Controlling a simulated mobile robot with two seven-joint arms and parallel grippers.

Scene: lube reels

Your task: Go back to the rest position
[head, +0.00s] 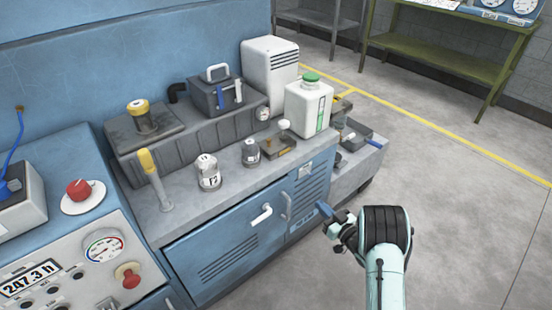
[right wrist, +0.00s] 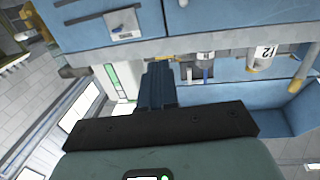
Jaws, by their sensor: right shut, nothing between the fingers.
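My right gripper (head: 326,211) hangs in the air in front of the blue cabinet, at the lower right of the head view. It is shut and holds nothing. Its blue fingers lie together, and they also show in the right wrist view (right wrist: 157,85). The fingertips are in front of the louvred cabinet door (head: 309,195), to the right of the door handles. I cannot tell whether they touch the door. My left gripper is not in view.
A control panel (head: 60,270) stands at left. The floor (head: 440,180) at right is clear.

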